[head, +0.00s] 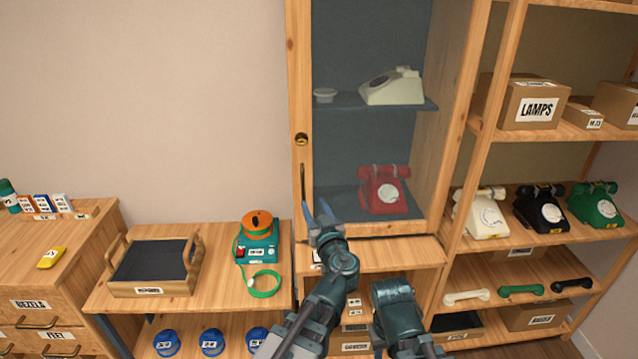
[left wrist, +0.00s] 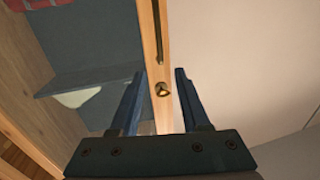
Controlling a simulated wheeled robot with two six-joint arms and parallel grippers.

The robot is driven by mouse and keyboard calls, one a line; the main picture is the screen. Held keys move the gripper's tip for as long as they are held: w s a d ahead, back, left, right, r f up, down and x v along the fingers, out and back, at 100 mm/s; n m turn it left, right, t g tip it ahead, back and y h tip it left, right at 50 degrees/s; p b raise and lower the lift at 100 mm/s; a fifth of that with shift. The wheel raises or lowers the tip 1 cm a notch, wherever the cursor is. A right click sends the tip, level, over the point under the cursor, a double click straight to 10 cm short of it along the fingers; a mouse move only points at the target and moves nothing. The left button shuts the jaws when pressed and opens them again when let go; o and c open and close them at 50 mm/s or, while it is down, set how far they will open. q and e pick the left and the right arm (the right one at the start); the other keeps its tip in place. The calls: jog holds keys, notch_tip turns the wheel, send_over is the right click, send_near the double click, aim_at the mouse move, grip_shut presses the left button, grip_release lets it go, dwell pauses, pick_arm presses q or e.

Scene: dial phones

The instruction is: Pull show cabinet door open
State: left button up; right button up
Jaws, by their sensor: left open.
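The show cabinet door (head: 297,90) is a tall wooden frame with tinted glass and appears shut. A thin vertical bar handle (head: 303,185) is on its left stile, below a round brass lock (head: 301,139). My left gripper (head: 319,212) is open and empty, low in front of the door near the handle's lower end. In the left wrist view the stile (left wrist: 152,60) runs between the open fingers (left wrist: 158,88). The lock (left wrist: 162,90) appears between the fingertips, and the handle (left wrist: 156,25) is above it in the picture. No contact shows. My right gripper is not in view.
Behind the glass are a cream phone (head: 392,87) and a red phone (head: 384,190). Open shelves with phones and a LAMPS box (head: 535,104) stand at right. A bench at left holds a tray (head: 150,291) and an orange-and-teal device (head: 257,239). The wall left of the cabinet is bare.

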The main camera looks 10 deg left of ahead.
aim_at(303, 181)
pick_arm(q)
jog(key=shift+w, duration=0.15)
jog(key=x, duration=1.3)
jog(key=shift+w+a, duration=0.15)
jog(key=shift+a, duration=0.1)
grip_shut()
dwell(1.0)
